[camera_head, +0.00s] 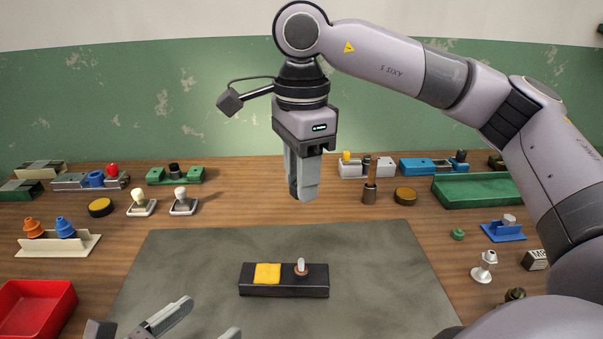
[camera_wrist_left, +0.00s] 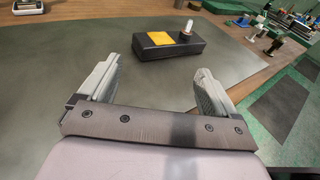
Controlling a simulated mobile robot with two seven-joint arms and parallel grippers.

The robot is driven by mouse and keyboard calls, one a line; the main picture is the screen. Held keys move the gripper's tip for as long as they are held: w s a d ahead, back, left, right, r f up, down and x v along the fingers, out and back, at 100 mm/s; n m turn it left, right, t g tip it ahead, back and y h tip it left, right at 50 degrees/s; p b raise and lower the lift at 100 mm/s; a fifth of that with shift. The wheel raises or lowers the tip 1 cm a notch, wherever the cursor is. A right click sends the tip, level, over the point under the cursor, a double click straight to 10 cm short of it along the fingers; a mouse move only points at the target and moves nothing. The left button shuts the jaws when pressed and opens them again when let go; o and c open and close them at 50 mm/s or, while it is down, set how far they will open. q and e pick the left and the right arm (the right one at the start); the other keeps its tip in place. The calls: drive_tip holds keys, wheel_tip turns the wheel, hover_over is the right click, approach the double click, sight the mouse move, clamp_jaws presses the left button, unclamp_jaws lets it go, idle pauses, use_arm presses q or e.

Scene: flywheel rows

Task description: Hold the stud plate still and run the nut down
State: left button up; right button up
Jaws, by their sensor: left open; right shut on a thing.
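The stud plate (camera_head: 284,289) is a black block lying flat on the grey mat, with a yellow patch (camera_head: 267,273) on its left part. A pale upright stud (camera_head: 301,265) with a copper-coloured ring at its foot stands on its right part. The left wrist view shows the plate (camera_wrist_left: 168,44) beyond my left fingers. My left gripper (camera_head: 205,323) is open and empty, nearer than the plate and apart from it. My right gripper (camera_head: 303,194) points down above and behind the plate, clear of the stud. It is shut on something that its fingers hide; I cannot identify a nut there.
The grey mat (camera_head: 190,257) is bare around the plate. A red bin (camera_head: 36,308) stands at front left and a green tray (camera_head: 478,190) at back right. A small green ring (camera_head: 457,234) lies right of the mat. Several fixtures line the back of the table.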

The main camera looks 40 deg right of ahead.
use_arm(q)
drive_tip(key=shift+s+d+m, duration=0.15)
drive_tip(key=shift+d+m, duration=0.15)
drive_tip(key=shift+d, duration=0.2)
drive_tip(key=x, duration=0.9)
drive_tip(key=shift+d+f, duration=0.25)
clamp_jaws()
drive_tip(key=c, duration=1.2)
unclamp_jaws()
drive_tip(key=shift+a, duration=0.1)
drive_tip(key=v, duration=1.1)
drive_tip(key=shift+a+r, duration=0.25)
drive_tip(key=shift+a, duration=0.1)
